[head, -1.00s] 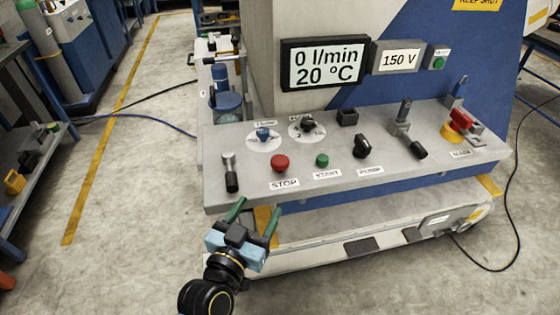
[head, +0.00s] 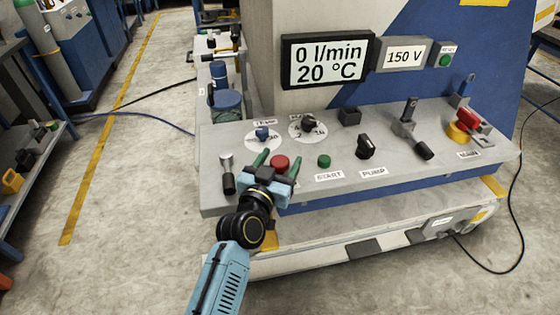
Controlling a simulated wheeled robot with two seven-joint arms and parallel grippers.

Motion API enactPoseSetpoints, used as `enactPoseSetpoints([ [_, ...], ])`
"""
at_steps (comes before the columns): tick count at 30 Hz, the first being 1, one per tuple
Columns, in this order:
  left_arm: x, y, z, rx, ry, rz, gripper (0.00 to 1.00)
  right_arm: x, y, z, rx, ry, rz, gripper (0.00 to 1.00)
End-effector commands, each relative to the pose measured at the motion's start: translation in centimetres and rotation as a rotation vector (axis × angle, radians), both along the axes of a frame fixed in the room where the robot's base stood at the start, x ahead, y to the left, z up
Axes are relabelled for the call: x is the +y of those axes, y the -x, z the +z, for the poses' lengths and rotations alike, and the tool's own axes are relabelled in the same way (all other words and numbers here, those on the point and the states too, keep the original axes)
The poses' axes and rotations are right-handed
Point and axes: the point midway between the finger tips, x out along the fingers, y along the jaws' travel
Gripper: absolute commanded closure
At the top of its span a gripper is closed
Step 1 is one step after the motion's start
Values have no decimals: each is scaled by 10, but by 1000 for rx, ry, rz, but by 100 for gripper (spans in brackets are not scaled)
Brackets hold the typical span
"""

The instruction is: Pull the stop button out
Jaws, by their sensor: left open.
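The red stop button (head: 280,163) is a mushroom knob on the sloping grey control panel (head: 320,193), left of the green start button (head: 324,161). My left gripper (head: 277,158) is open, and its two green fingers point toward the panel. One finger is left of the red button and the other shows at its right side. I cannot tell whether the fingers touch the button. The gripper body covers the STOP label. My right gripper is not in view.
A blue knob (head: 262,133) and a black knob (head: 309,124) sit behind the button. The black pump knob (head: 365,147) is to the right. A display (head: 327,60) reads 0 l/min and 20 °C.

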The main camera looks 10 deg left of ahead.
Motion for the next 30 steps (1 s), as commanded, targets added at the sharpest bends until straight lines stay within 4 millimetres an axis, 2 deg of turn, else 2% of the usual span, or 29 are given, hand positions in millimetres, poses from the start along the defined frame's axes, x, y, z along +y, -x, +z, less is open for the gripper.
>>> enactPoseSetpoints([
  [11, -1, -5, 0, 0, -1, 0, 37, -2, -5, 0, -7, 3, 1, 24],
  [25, -1, -5, 0, 0, -1, 0, 99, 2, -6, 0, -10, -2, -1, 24],
  [30, 2, -4, 2, 2, -1, 5, 100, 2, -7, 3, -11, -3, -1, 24],
])
